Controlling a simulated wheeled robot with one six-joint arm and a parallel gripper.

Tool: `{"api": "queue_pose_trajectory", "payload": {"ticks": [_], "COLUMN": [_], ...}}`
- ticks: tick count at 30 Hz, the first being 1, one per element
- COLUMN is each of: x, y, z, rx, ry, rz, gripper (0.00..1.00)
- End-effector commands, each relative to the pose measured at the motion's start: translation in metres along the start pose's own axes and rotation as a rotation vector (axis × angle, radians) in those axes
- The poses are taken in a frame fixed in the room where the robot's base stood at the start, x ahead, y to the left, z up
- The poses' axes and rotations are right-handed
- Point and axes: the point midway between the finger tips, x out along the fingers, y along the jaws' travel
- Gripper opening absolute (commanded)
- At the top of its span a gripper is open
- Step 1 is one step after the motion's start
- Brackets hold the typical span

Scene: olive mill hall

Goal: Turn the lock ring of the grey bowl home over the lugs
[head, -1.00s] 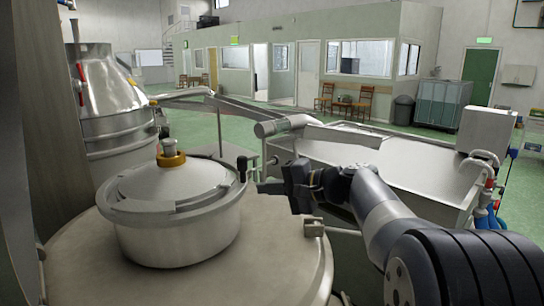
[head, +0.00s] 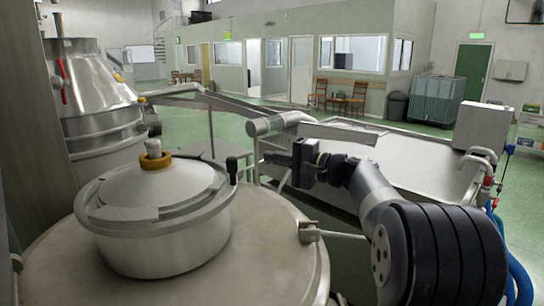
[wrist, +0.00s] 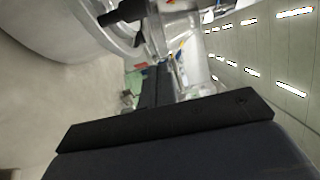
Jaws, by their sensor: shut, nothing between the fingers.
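The grey bowl (head: 165,252) is a round steel pan on a broad drum top, with a domed lid (head: 150,182). The lock ring (head: 125,213) lies around the lid's rim, with a stepped edge at the front. A short handle with a black grip (head: 232,166) stands up at the ring's right side. The bowl shows at the upper left in the wrist view, with a black grip (wrist: 126,12) near the top. My gripper (head: 270,157) is shut and empty, to the right of the handle and apart from it. I cannot make out the lugs.
An amber collar (head: 155,162) surrounds the lid's knob. A small metal bracket (head: 308,231) with a rod stands at the drum top's right edge. A large steel trough (head: 420,178) lies behind my arm. A steel vessel (head: 95,100) stands at the back left.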

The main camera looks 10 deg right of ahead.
Motion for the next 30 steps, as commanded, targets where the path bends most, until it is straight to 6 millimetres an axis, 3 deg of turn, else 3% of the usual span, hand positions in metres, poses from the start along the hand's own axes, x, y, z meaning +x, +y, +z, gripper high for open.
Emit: {"api": "queue_pose_trajectory", "payload": {"ticks": [10,19,30], "x": [0.078,0.064,0.061], "y": [-0.004,-0.002,-0.001], "z": [0.001,0.031,0.038], "rx": [0.001,0.000,-0.001], "ry": [-0.004,-0.001,0.000], "rz": [0.002,0.001,0.000], "gripper": [0.00,0.00,0.00]}}
